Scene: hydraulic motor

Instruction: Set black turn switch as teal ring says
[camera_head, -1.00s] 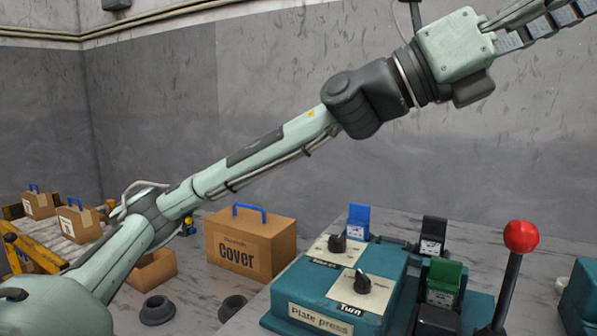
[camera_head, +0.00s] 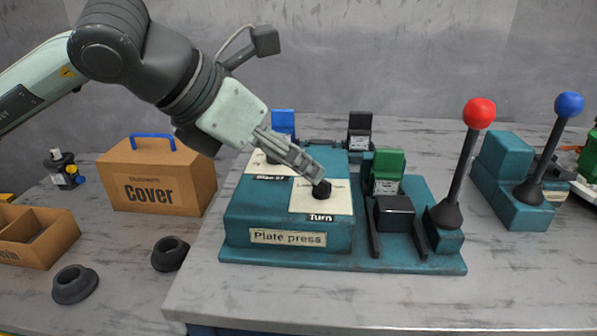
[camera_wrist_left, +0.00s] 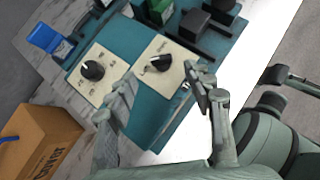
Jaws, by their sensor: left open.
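The black turn switch (camera_head: 321,189) is a small knob on a pale plate marked "Turn", on top of the teal plate press box (camera_head: 290,239). It also shows in the left wrist view (camera_wrist_left: 159,63), with its pointer toward the left of the picture. My left gripper (camera_head: 318,173) points down at the knob from the upper left and partly covers its plate. In the left wrist view its fingers (camera_wrist_left: 160,97) are spread and empty, with the knob beyond the gap. I cannot make out a teal ring.
A second black knob (camera_wrist_left: 92,70) sits beside it. Blue (camera_head: 283,122), black (camera_head: 360,124) and green (camera_head: 388,163) rockers and a red-ball lever (camera_head: 479,114) stand nearby. A Cover box (camera_head: 157,181) and dark rings (camera_head: 75,284) are at left. The front tabletop is clear.

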